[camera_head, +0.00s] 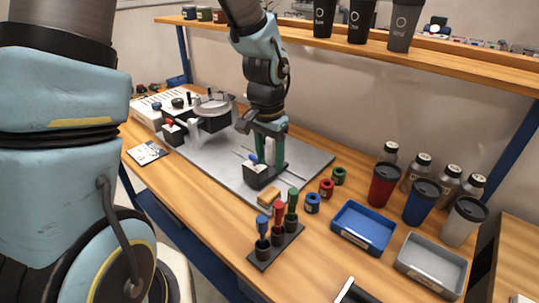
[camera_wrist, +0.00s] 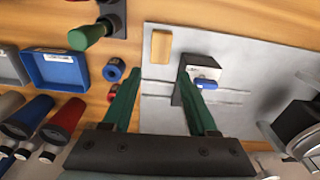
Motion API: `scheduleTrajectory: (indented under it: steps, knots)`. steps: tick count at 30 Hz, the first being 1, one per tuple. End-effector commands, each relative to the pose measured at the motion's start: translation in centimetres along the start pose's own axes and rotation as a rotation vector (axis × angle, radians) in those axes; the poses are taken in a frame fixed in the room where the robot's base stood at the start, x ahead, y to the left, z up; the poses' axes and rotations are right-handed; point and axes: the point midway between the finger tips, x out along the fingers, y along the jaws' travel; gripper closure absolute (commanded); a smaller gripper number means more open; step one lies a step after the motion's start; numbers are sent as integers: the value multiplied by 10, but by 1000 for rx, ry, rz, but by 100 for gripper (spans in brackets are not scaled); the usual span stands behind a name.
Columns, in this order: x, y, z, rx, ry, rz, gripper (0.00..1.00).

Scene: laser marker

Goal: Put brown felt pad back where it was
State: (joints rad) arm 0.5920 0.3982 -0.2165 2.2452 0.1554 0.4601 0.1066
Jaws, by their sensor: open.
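The brown felt pad (camera_head: 268,197) is a small tan block lying flat on the grey plate, near the plate's front edge in the head view. In the wrist view the pad (camera_wrist: 161,46) lies beyond my fingertips, roughly in line with the gap between them. My gripper (camera_wrist: 159,74) is open, with nothing between its green fingers. In the head view my gripper (camera_head: 268,148) is over the grey plate, behind the pad and close to a dark block with a blue knob (camera_head: 254,160). One finger overlaps that block in the wrist view; I cannot tell whether they touch.
The grey plate (camera_head: 312,161) carries a metal fixture (camera_head: 210,105) at the left. Blue, red and green rings (camera_head: 326,188) lie to the right. A stamp stand (camera_head: 276,247) is in front. A blue tray (camera_head: 363,228), a grey tray (camera_head: 432,264) and cups stand further right.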

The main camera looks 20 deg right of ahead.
Motion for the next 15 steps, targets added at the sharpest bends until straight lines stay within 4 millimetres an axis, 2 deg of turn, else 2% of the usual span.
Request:
scheduleTrajectory:
  steps: [4, 11, 13, 15]
  knots:
    - [-15, -1, -1, -1, 3, -2, 41]
    - [-21, -1, 0, -4, 0, 0, 41]
    - [-24, -12, 8, -41, 3, -6, 41]
    - [-30, -35, 26, -132, 8, -18, 41]
